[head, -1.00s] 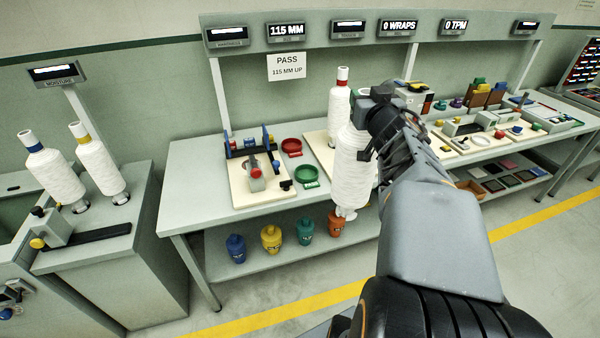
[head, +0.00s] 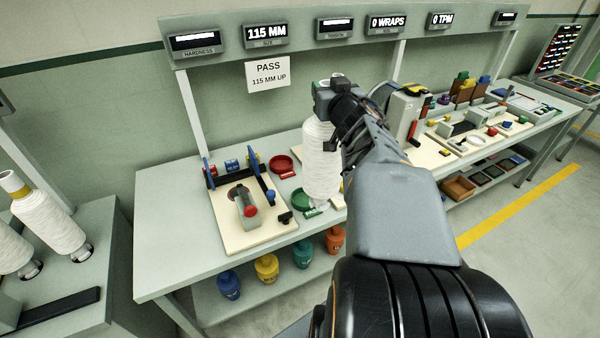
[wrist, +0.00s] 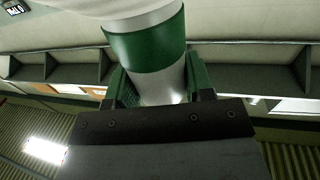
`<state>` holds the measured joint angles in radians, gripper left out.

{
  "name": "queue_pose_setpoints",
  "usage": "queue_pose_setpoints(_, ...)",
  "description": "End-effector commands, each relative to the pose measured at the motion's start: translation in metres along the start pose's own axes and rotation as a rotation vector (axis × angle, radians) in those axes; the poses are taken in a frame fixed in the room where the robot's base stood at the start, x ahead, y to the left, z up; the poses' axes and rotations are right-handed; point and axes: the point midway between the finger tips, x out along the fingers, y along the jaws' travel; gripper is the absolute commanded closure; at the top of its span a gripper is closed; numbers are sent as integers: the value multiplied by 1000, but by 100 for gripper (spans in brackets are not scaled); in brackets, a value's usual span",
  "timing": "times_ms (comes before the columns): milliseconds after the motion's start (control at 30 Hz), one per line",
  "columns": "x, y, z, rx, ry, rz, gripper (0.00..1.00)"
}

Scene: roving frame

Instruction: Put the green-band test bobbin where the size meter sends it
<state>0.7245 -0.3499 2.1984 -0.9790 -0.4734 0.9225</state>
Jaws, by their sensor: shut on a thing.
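My gripper (head: 328,95) is shut on the top of a white bobbin (head: 322,165) and holds it upright over the bench. The wrist view shows its green band (wrist: 145,45) and bare tube end between the fingers (wrist: 155,85). The size meter (head: 265,32) reads 115 MM. A sign (head: 268,76) below it says PASS, 115 MM UP. A red round dish (head: 281,163) with a red label lies left of the bobbin. A green round dish (head: 300,197) with a green label (head: 313,212) is partly hidden by the bobbin's lower end. I cannot tell whether they touch.
A cream board with a gauge fixture (head: 245,208) stands left of the dishes. A yellow-band bobbin (head: 48,218) and another stand on the left cabinet. Several coloured jars (head: 267,268) sit on the lower shelf. Devices (head: 405,110) crowd the bench to the right.

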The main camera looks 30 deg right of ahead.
Motion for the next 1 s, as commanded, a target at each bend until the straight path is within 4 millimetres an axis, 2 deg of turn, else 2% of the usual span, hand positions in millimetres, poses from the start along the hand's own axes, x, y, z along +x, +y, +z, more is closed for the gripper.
queue_pose_setpoints(167, 23, -3, 12, 2, 1, -4, 100)
queue_pose_setpoints(500, 90, -6, 39, 2, 2, 0, 100)
queue_pose_setpoints(800, 121, -7, 77, 0, 4, 2, 100)
queue_pose_setpoints(1000, 130, -8, 87, 0, 7, 2, 100)
